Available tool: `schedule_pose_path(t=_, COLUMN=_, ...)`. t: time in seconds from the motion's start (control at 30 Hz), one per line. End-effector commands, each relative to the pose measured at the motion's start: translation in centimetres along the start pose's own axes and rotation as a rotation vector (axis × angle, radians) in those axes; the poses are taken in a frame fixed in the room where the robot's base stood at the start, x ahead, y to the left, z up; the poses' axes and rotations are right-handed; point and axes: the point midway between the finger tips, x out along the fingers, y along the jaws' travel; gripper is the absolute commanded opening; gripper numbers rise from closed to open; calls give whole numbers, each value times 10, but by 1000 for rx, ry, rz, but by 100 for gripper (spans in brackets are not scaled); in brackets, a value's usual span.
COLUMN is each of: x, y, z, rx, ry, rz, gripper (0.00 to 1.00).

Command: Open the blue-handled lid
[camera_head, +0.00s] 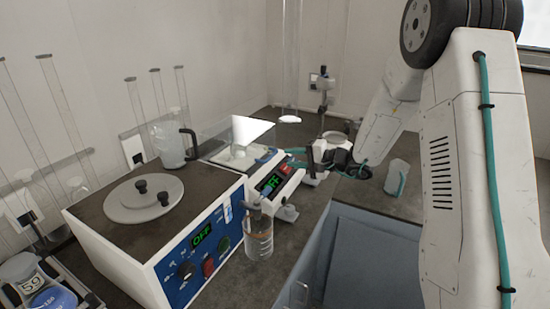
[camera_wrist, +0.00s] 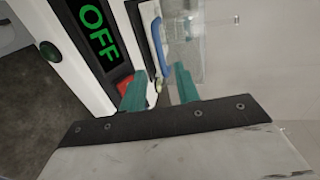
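A clear box-shaped lid (camera_head: 248,131) stands on a small white device (camera_head: 272,183) whose display reads OFF. Its blue handle (camera_head: 266,156) is small in the head view and shows as a curved blue bar (camera_wrist: 158,45) in the wrist view. The clear lid wall (camera_wrist: 210,40) lies beside the bar. My gripper (camera_head: 297,152) reaches in from the right, close to the handle. In the wrist view its two teal fingers (camera_wrist: 160,84) are apart, and the blue bar lies just ahead of the gap between them. I cannot tell whether they touch it.
A large white and blue machine (camera_head: 150,245) with a round grey lid stands at the left. A clear bottle (camera_head: 259,235) stands in front of the small device. A clear jug (camera_head: 174,145) stands behind, and a beaker (camera_head: 397,178) stands to the right.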

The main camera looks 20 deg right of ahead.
Motion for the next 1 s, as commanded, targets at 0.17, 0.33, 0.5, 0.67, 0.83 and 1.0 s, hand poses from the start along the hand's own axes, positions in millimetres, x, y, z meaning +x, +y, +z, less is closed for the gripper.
schedule_pose_path(t=0.17, x=30, y=0, z=2, rx=-1, ry=-6, rz=0, gripper=32)
schedule_pose_path(t=0.33, x=55, y=0, z=2, rx=0, ry=-6, rz=1, gripper=32)
schedule_pose_path(t=0.5, x=67, y=0, z=2, rx=1, ry=-4, rz=1, gripper=32)
schedule_pose_path(t=0.67, x=69, y=0, z=2, rx=1, ry=-4, rz=1, gripper=32)
schedule_pose_path(t=0.83, x=69, y=0, z=2, rx=1, ry=-4, rz=1, gripper=18)
schedule_pose_path(t=1.0, x=69, y=0, z=2, rx=1, ry=-4, rz=1, gripper=0)
